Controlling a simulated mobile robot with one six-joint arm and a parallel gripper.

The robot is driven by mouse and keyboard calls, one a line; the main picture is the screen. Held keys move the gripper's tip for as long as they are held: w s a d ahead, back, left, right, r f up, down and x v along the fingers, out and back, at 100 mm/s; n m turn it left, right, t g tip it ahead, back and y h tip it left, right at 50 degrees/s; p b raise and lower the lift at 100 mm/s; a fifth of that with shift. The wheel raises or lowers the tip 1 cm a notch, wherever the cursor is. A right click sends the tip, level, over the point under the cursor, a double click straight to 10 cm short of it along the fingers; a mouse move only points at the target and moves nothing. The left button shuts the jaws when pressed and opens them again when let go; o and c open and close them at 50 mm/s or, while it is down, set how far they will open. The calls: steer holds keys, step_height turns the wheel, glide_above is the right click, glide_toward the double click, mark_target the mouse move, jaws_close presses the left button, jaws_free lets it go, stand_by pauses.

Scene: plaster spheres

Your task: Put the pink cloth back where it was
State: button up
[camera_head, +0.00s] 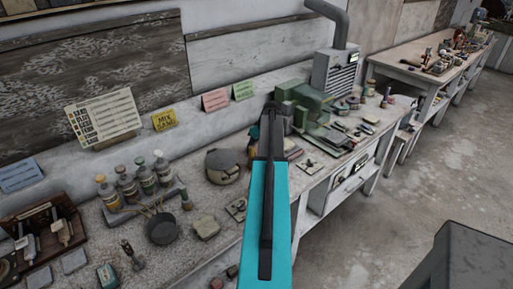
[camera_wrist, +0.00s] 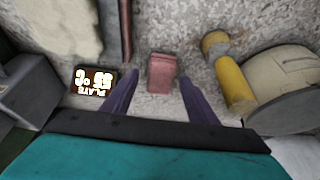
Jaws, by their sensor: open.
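In the wrist view a small pink block-shaped thing (camera_wrist: 161,74) lies on the speckled grey worktop. It may be the folded pink cloth; I cannot tell for sure. My gripper (camera_wrist: 159,79) is open, its two dark fingers spread with the pink thing showing between their tips. I cannot tell how far above it the fingers are. In the head view my teal arm crosses the middle and hides the fingers and the bench beneath them.
A dark block with white lettering (camera_wrist: 93,82) lies left of the fingers, and a yellow cylinder (camera_wrist: 232,84) lies right. The head view shows bottles (camera_head: 126,184), a dark pot (camera_head: 161,229) and a round lidded vessel (camera_head: 223,165) left of my arm, and green machinery (camera_head: 303,103) beyond.

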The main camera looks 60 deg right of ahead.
steer(key=b+v, duration=0.2)
steer(key=v, duration=0.9)
steer(key=shift+r+b, duration=0.2)
steer(key=shift+b, duration=0.1)
stand_by(0.6)
